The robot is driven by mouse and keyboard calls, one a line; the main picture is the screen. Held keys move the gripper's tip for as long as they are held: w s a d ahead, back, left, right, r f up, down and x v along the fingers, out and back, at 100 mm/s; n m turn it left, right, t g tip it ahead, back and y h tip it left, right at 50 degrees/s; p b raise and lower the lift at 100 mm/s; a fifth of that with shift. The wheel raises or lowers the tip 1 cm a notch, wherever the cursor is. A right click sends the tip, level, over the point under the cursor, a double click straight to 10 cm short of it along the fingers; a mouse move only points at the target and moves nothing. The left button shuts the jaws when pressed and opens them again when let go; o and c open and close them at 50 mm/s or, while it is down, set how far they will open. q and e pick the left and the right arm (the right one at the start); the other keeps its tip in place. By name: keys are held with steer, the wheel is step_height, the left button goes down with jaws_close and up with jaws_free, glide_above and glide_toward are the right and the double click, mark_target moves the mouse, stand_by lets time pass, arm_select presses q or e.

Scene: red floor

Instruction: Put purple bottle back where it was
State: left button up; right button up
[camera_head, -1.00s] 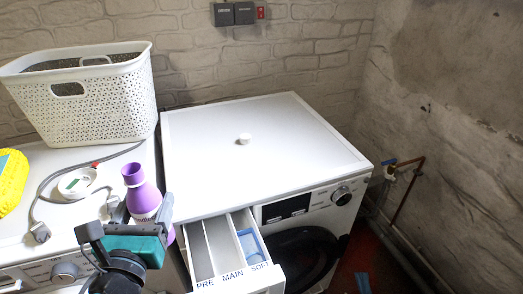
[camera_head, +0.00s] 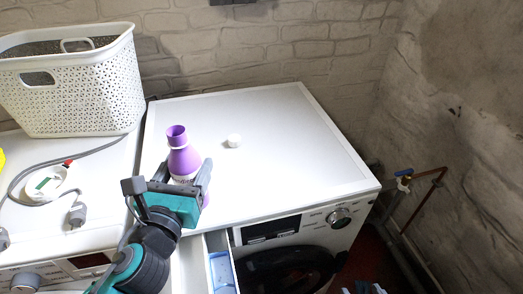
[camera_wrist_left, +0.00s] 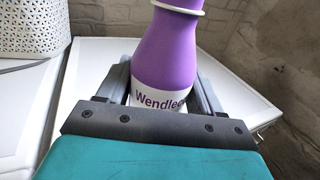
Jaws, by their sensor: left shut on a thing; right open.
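The purple bottle (camera_head: 184,160), with a white "Wendle…" label, has an open top and stands nearly upright. My left gripper (camera_head: 189,180) is shut around its body, at the front left of the right-hand washing machine's white top (camera_head: 280,140). The left wrist view shows the bottle (camera_wrist_left: 165,55) between the two fingers. Its base is hidden, so I cannot tell whether it touches the top. A small white cap (camera_head: 234,140) lies on that top, right of the bottle. My right gripper (camera_head: 364,288) barely shows at the bottom edge and is open and empty.
The detergent drawer (camera_head: 220,265) is pulled out below the bottle. The left-hand machine carries a white basket (camera_head: 85,95), a cable with a plug (camera_head: 77,214) and a small white round item (camera_head: 46,183). The right-hand top is otherwise clear.

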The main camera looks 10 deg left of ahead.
arm_select(q)
steer(key=w+d+r+m+h, duration=0.2)
steer(key=w+d+r, duration=0.2)
steer(key=w+r, duration=0.45)
steer(key=w+d+r+m+h, duration=0.1)
steer(key=w+d+r+h, duration=0.2)
steer(key=w+r, duration=0.55)
step_height(320, 180, down, 21)
steer(key=w+b, duration=0.1)
steer(key=b, duration=0.3)
steer(key=shift+w+f+g+b, duration=0.15)
steer(key=shift+g+b, duration=0.15)
steer(key=shift+b, duration=0.1)
arm_select(e)
steer(key=shift+s+f, duration=0.15)
steer(key=shift+f, duration=1.1)
steer(key=shift+s+f, duration=0.15)
steer(key=shift+f, duration=1.05)
arm_select(q)
steer(key=shift+f, duration=0.1)
arm_select(e)
steer(key=shift+f, duration=0.1)
arm_select(q)
steer(key=shift+f, duration=0.2)
steer(key=o, duration=1.3)
steer(key=shift+o, duration=0.2)
steer(key=shift+r, duration=0.1)
